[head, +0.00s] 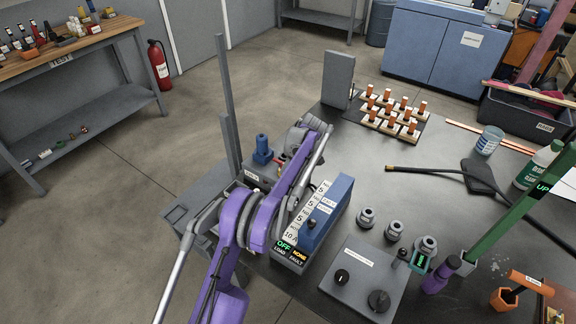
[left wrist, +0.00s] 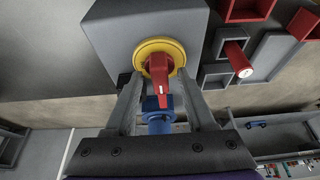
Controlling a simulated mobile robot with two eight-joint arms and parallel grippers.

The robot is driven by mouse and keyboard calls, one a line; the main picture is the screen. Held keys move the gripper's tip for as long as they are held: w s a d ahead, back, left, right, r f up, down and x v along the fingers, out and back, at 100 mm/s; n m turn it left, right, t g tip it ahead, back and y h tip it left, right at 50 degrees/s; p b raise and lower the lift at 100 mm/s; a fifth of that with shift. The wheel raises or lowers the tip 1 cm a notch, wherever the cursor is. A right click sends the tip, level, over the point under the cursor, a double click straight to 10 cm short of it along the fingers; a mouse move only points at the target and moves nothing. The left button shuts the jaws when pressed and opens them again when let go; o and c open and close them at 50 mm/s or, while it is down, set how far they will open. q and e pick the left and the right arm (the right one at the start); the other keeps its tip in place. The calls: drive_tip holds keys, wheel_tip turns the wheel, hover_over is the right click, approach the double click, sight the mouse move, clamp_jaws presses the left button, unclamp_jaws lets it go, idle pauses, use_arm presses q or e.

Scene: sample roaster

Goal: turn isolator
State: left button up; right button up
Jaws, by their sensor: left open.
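The isolator is a red handle (left wrist: 159,72) on a round yellow plate (left wrist: 176,48), fixed to the face of a grey box (left wrist: 118,38) in the left wrist view. The handle's long grip points down in that picture. My left gripper (left wrist: 156,88) is open, with one finger on each side of the handle; I cannot tell whether either finger touches it. In the head view my purple left arm reaches over the table's left end, and its gripper and the isolator cannot be made out there. My right gripper is in neither view.
A blue fitting (head: 262,150) stands close by the left arm. A blue-topped unit (head: 328,215) with OFF and NONE displays lies right of it. A grey control box (head: 352,275) with black knobs sits in front. Several orange-topped pieces (head: 392,112) stand at the back.

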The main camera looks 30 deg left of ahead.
use_arm(q)
drive_tip(key=v, duration=1)
drive_tip(key=shift+r, duration=0.15)
drive_tip(key=shift+d, duration=0.15)
drive_tip(key=s+d+r+m+t+h+p, duration=0.1)
drive_tip(key=s+d+r+m, duration=0.35)
drive_tip(key=s, duration=0.35)
drive_tip(key=s+d+r+m+t+h+p, duration=0.1)
drive_tip(key=s+d+r+m+p, duration=0.1)
drive_tip(key=s+d+r+m, duration=0.35)
drive_tip(key=s+d+f+m+t, duration=0.1)
drive_tip(key=s+d+f+m, duration=0.1)
drive_tip(key=s, duration=0.6)
drive_tip(key=s+d+f+m+t+h+p, duration=0.1)
drive_tip(key=s+d+m, duration=0.1)
drive_tip(key=s, duration=0.7)
drive_tip(key=s+d+f+m+t+h+p, duration=0.1)
drive_tip(key=s+d+f+m, duration=0.1)
drive_tip(key=s, duration=0.6)
drive_tip(key=shift+s+f+m, duration=0.2)
drive_tip(key=shift+f+m, duration=0.1)
drive_tip(key=shift+m, duration=0.2)
